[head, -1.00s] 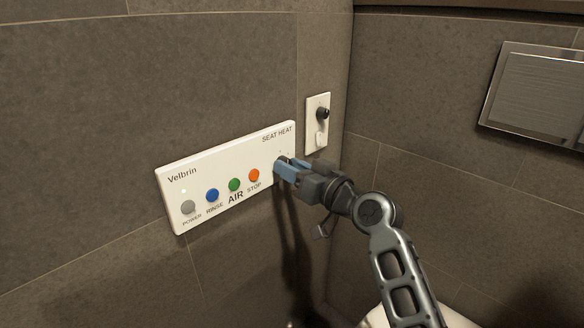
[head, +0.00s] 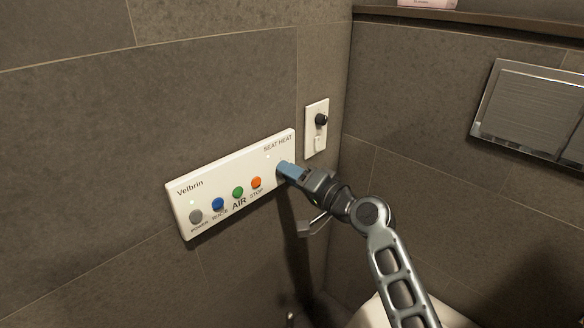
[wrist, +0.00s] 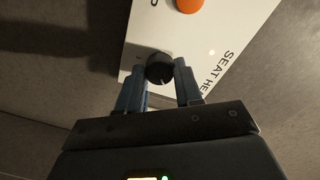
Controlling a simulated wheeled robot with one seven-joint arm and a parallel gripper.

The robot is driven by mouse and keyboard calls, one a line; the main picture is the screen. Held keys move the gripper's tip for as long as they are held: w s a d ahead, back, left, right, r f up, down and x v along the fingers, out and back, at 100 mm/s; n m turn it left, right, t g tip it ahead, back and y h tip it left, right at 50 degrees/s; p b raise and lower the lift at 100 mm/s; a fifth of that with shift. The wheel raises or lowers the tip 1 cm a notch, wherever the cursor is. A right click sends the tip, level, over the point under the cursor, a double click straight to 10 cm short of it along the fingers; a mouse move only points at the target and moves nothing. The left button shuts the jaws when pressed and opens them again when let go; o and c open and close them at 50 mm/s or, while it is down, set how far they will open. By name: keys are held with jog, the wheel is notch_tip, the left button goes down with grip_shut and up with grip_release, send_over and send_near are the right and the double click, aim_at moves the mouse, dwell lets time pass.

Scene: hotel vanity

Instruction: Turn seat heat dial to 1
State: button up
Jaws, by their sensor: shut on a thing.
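The white Velbrin control panel (head: 227,196) is on the grey wall, with the SEAT HEAT label at its right end. My gripper (head: 284,168) is at that end and hides the dial in the head view. In the wrist view the black seat heat dial (wrist: 160,67) sits between the blue fingers of my gripper (wrist: 161,80), which are shut on it. A small light mark shows on the panel beside the dial. The dial's numbers cannot be read.
Grey, blue, green and orange buttons (head: 256,183) line the panel left of my gripper. A white wall plate with a black knob (head: 320,119) is above right. A metal flush plate (head: 530,112) is on the right wall. A white rounded surface (head: 372,312) is below.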

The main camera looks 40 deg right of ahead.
jog(key=shift+m+p, duration=0.55)
jog(key=shift+m, duration=0.45)
jog(key=shift+d, duration=0.1)
jog(key=o, duration=1)
jog(key=shift+o, duration=0.2)
jog(key=s+d, duration=0.1)
jog(key=s, duration=0.6)
jog(key=shift+s+r, duration=0.2)
jog(key=shift+s, duration=0.2)
jog(key=shift+d, duration=0.1)
